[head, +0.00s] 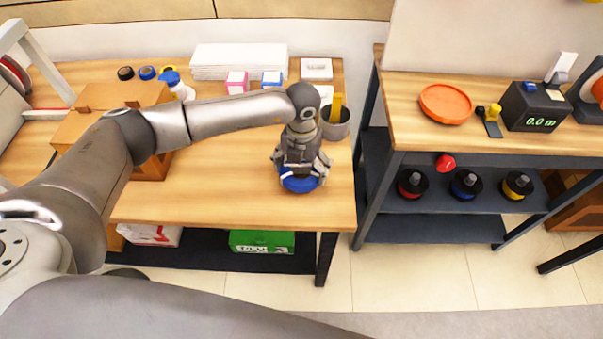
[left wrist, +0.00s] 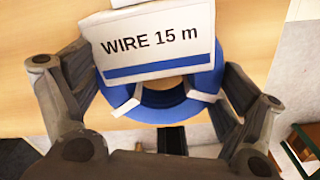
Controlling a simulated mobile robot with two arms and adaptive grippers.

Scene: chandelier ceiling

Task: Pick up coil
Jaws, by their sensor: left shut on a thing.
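The coil (head: 299,184) is a blue ring of wire near the right front of the left wooden table (head: 230,205). In the left wrist view the blue coil (left wrist: 170,106) has white ties and a white tag reading "WIRE 15 m". My left gripper (head: 301,169) points down over the coil, with its fingers around it. It is shut on the coil, with one finger on each side in the left wrist view (left wrist: 160,110). I cannot tell whether the coil touches the table. My right gripper is not in view.
A grey cup (head: 336,123) with a yellow item stands just behind the gripper. The right workbench (head: 420,135) holds an orange dish (head: 446,103), with several spools on the shelf below. The table front is clear.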

